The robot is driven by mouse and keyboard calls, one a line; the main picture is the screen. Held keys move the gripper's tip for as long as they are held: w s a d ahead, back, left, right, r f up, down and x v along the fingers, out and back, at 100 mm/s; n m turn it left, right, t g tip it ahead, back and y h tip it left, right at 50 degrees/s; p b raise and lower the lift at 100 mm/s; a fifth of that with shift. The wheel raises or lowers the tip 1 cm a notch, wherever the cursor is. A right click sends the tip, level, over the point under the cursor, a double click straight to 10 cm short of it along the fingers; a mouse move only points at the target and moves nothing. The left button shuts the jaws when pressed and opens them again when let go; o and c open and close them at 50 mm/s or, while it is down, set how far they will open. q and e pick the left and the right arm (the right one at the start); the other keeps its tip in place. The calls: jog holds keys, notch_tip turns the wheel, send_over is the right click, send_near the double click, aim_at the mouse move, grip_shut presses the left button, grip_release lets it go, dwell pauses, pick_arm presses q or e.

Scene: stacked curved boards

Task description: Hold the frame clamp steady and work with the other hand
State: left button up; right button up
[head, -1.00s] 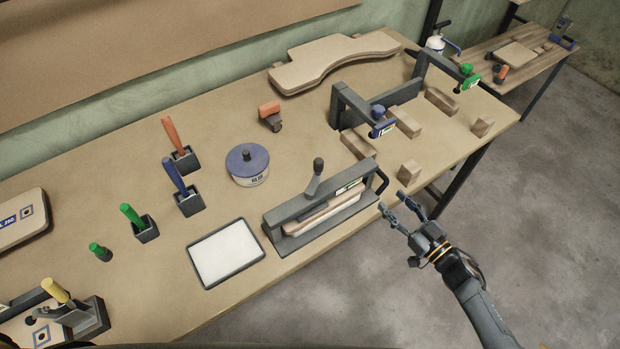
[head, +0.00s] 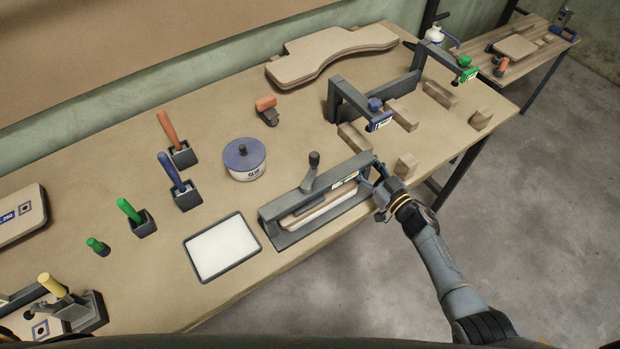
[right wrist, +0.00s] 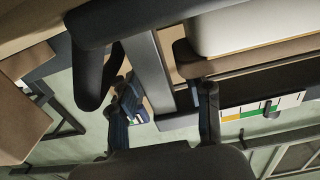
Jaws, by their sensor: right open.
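The grey frame clamp (head: 290,241) stands at the table's front edge with a pale curved board (head: 318,213) in it and its lever (head: 311,171) upright. My right gripper (head: 371,175) is open at the clamp's right end, by its dark side handle. In the right wrist view the black handle loop (right wrist: 91,82) shows left of the clamp's grey end bar (right wrist: 149,75), with one finger to either side of that bar. I cannot tell whether the fingers touch it.
A white tray (head: 222,248) lies left of the clamp, with a glue pot (head: 245,160) behind it. Wooden blocks (head: 405,166) and larger clamps (head: 350,98) stand to the right. Stacked curved boards (head: 325,55) lie at the back. Several handled tools stand left.

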grip_shut()
jog(key=shift+r, duration=0.3)
pick_arm(q)
jog(key=shift+d, duration=0.25)
pick_arm(e)
jog(key=shift+w, duration=0.1)
jog(key=shift+f, duration=0.1)
pick_arm(q)
jog(key=shift+a+f, duration=0.1)
jog(key=shift+f, duration=0.05)
pick_arm(e)
jog(key=shift+f, duration=0.2)
